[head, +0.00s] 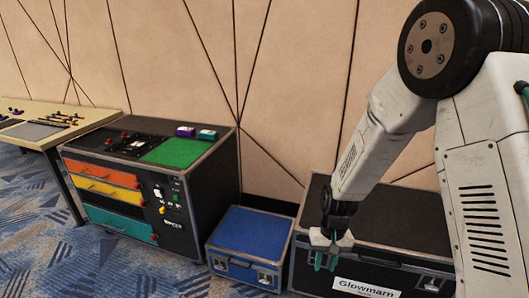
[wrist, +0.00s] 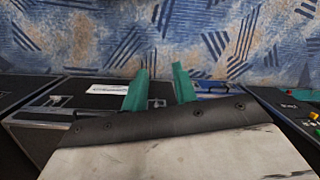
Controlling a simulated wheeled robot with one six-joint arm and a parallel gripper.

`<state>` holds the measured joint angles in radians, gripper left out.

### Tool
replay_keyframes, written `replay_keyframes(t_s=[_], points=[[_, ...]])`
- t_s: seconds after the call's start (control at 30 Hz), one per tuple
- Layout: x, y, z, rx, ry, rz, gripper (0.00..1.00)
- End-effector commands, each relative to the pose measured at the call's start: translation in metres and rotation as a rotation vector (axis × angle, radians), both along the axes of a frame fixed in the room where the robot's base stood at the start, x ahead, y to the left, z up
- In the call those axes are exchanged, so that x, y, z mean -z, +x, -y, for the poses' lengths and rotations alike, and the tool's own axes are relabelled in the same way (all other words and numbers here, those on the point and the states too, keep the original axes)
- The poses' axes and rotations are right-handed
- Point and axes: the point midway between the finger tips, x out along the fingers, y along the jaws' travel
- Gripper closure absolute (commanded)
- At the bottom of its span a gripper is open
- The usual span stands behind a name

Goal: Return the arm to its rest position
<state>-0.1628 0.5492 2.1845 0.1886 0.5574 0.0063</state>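My gripper (head: 326,262) hangs at the end of my arm in the right half of the head view. It is pointing down in front of a black case (head: 402,232) labelled "Glowmarn". In the wrist view its two green fingers (wrist: 160,78) stand apart with nothing between them, so it is open and empty. The black case with its white label (wrist: 107,88) also shows behind the fingers there. My arm is bent, with the forearm sloping down to the left.
A blue-topped case (head: 252,232) stands just left of my gripper. Further left is a black cabinet (head: 192,212) with orange, yellow and teal drawers and a green top panel. A table (head: 50,138) stands at far left. Patterned carpet (head: 50,245) lies clear in front; a beige wall is behind.

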Motion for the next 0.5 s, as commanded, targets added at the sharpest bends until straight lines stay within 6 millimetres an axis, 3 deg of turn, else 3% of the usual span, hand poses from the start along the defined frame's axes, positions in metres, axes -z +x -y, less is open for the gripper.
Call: replay_keyframes(t_s=[0.03, 0.2, 0.5], points=[[-0.027, -0.009, 0.005, -0.008, 0.002, -0.007, 0.72], [-0.101, -0.052, 0.022, -0.041, -0.002, -0.060, 0.72], [-0.205, -0.137, 0.054, -0.071, -0.032, -0.088, 0.72]])
